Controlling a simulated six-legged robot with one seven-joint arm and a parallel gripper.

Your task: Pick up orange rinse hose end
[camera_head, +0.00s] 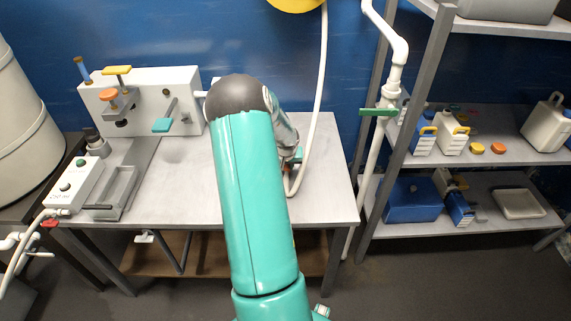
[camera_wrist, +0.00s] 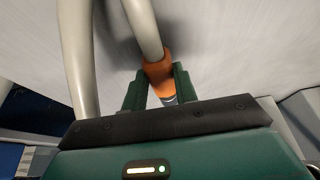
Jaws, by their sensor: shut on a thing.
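The orange rinse hose end (camera_wrist: 158,76) shows in the wrist view as an orange collar on a pale hose. My gripper (camera_wrist: 160,88) is shut on it, with one dark green finger on each side. A pale tip shows below the collar between the fingers. The pale hose (camera_wrist: 146,28) runs up from the collar in the wrist view. In the head view the white hose (camera_head: 319,90) hangs from a yellow reel (camera_head: 296,3) and loops down near the table's right side. My arm hides the hose end and most of my gripper in the head view.
The grey table (camera_head: 180,180) carries a white panel unit (camera_head: 160,92) with levers and a control box (camera_head: 75,186) at left. A shelf rack (camera_head: 500,150) with jugs and a blue bin (camera_head: 413,198) stands at right. A white pipe with a green handle (camera_head: 378,112) stands between.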

